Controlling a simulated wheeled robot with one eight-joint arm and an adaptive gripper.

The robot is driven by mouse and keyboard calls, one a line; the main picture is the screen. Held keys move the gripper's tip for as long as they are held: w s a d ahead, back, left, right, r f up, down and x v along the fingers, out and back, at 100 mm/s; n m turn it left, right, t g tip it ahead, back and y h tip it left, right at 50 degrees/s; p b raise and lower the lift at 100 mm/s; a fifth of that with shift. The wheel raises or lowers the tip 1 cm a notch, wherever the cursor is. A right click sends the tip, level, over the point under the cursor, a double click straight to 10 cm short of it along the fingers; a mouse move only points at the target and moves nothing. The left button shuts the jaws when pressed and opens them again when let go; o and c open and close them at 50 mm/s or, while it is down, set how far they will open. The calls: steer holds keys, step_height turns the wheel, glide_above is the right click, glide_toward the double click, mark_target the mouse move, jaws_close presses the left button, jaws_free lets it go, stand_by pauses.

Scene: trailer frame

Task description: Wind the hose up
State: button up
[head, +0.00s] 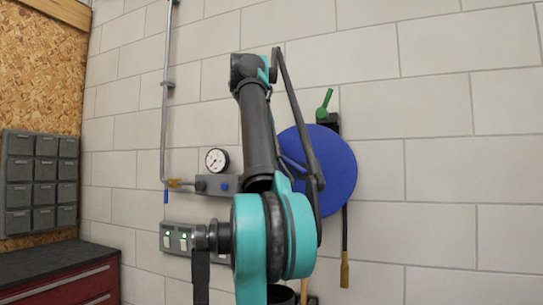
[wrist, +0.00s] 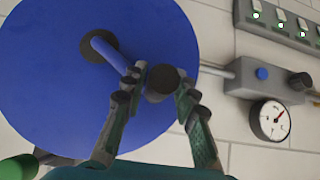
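A blue round hose reel (head: 337,170) is mounted on the block wall in the head view, partly hidden behind my arm. The reel's blue face (wrist: 60,75) fills the left of the wrist view. A blue crank arm (wrist: 108,53) runs from its dark hub (wrist: 98,44) to a dark round crank knob (wrist: 161,84). My gripper (wrist: 162,76) has one finger on each side of the knob, and both appear to touch it. My gripper is hidden in the head view. A dark hose (head: 345,230) hangs below the reel and ends in a brass nozzle (head: 345,270).
A green lever (head: 325,101) sits above the reel. A pressure gauge (head: 217,160), a grey valve block (head: 218,185) and a switch panel (head: 180,239) are left of it. Grey drawers (head: 40,170) and a red cabinet (head: 70,285) stand at far left. The wall right of the reel is bare.

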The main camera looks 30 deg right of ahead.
steer(key=shift+o, duration=1.2)
steer(key=shift+r, duration=0.1)
steer(key=shift+s+a+r, duration=0.1)
steer(key=shift+a+r, duration=0.1)
steer(key=v, duration=0.4)
steer(key=shift+s+a+r, duration=0.1)
steer(key=shift+s+a, duration=0.15)
steer(key=shift+a, duration=0.05)
steer(key=s+a, duration=0.6)
steer(key=a, duration=0.3)
steer(key=shift+s, duration=0.4)
